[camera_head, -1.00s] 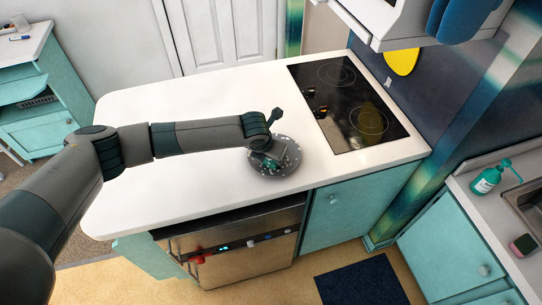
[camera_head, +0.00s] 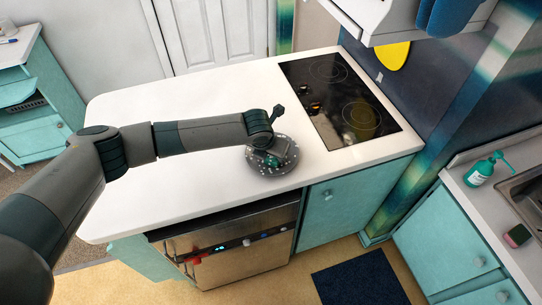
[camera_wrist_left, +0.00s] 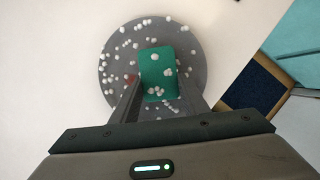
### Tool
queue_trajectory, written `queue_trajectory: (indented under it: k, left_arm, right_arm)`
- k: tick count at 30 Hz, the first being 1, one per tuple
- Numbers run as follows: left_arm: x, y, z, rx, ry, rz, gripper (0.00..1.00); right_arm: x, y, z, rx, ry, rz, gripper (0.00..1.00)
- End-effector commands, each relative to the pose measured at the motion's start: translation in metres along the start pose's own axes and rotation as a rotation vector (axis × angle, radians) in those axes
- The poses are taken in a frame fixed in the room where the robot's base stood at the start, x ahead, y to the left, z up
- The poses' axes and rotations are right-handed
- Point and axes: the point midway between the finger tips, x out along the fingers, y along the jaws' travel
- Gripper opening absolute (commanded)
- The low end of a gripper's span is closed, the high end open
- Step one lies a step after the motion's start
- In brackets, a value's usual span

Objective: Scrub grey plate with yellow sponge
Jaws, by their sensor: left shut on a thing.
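The grey plate (camera_head: 258,168) lies flat on the white counter, near its front edge and left of the cooktop. It also shows in the left wrist view (camera_wrist_left: 115,60), dotted with white foam-like specks. My left gripper (camera_head: 270,158) is above the plate, pointing down. In the left wrist view it is shut on a sponge (camera_wrist_left: 155,62) whose visible face is green, with white specks on it. No yellow shows on this sponge; its underside is hidden. The sponge lies over the plate; whether it presses on it I cannot tell. My right gripper is not in view.
A black cooktop (camera_head: 340,100) is set into the counter to the right. A green soap bottle (camera_head: 482,170) and a pink-and-green sponge (camera_head: 517,236) stand by the sink (camera_head: 527,200). The white counter (camera_head: 150,110) is clear behind my arm.

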Motion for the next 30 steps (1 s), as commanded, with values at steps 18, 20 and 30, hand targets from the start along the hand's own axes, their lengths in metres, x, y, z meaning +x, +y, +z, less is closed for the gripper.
queue_trajectory:
  k: [18,20,30]
  left_arm:
    - [0.007,-0.003,0.01,0.0,0.002,0.0,0.23]
    - [0.008,-0.002,0.01,0.0,0.002,0.0,0.23]
    - [0.011,0.011,0.022,-0.001,0.001,0.002,0.23]
  right_arm:
    - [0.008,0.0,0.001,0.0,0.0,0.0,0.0]
    - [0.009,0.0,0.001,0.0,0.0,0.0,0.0]
    - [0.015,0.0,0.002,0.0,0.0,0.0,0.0]
